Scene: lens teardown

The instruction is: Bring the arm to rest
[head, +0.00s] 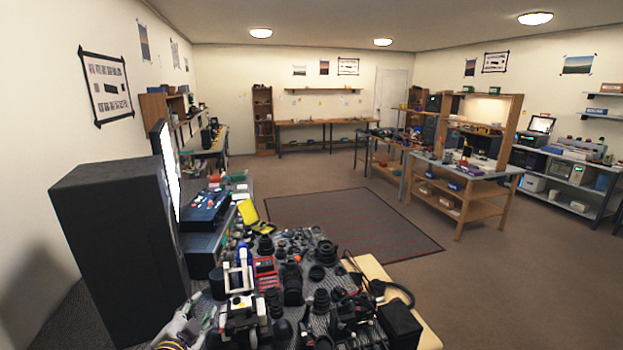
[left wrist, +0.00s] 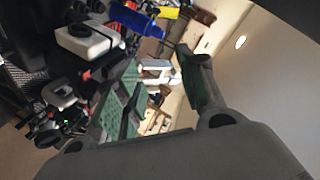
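My left gripper (head: 186,330) shows at the bottom left of the head view, low at the left edge of the cluttered bench (head: 335,255). In the left wrist view the two green-padded fingers of the left gripper (left wrist: 157,62) stand apart with nothing held between them. Background items show through the gap. My right gripper is in neither view.
A large black box (head: 120,240) stands at the left beside a bright monitor (head: 166,170). Lenses, a red meter (head: 266,274) and a black box (head: 400,325) crowd the bench. A dark mat (head: 350,222) lies on open floor beyond.

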